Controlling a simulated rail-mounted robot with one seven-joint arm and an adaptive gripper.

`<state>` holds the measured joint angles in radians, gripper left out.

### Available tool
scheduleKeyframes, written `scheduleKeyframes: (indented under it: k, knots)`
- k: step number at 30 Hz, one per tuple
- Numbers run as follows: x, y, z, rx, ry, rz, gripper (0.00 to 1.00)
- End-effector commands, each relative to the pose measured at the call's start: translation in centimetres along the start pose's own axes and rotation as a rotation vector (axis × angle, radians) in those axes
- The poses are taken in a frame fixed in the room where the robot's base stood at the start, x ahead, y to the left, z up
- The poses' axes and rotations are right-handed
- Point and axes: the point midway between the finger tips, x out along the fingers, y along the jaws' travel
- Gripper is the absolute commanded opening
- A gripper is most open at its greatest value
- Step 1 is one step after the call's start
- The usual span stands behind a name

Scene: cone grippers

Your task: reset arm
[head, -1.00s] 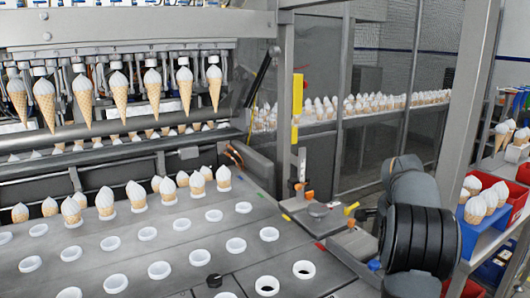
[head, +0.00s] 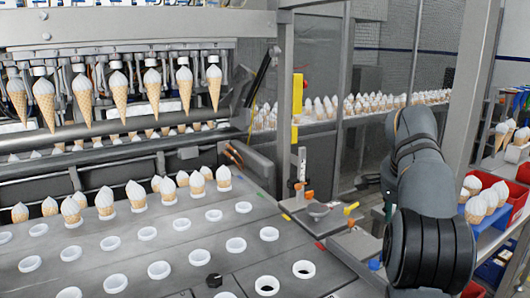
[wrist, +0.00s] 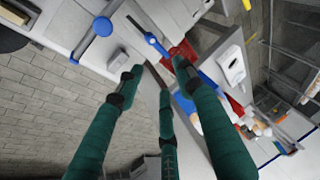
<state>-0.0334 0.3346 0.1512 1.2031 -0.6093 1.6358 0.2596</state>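My arm (head: 420,190) stands at the right of the head view, bent upward in front of a metal post. My gripper does not show in the head view. In the wrist view my gripper (wrist: 157,80) has three green fingers spread apart, with nothing held between them. The wrist view looks at a tilted angle past white and grey machine surfaces, a blue round knob (wrist: 103,26) and a brick wall.
A row of cones (head: 154,92) hangs from the machine. More cones (head: 106,202) stand in white holders on the grey plate (head: 200,255). At right, cones (head: 476,208) sit by a red bin (head: 515,194). Metal posts (head: 458,110) stand close to my arm.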

Motion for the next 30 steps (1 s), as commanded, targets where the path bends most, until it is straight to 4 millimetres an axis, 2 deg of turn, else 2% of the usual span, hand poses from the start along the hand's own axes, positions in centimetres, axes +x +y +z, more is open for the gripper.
scheduleKeyframes:
  k: [17, 30]
  knots:
    - [12.0, 0.1, 0.2, -0.001, -0.006, 0.004, 0.37]
    - [11.5, 0.6, 0.4, 0.307, 0.064, 0.128, 0.37]
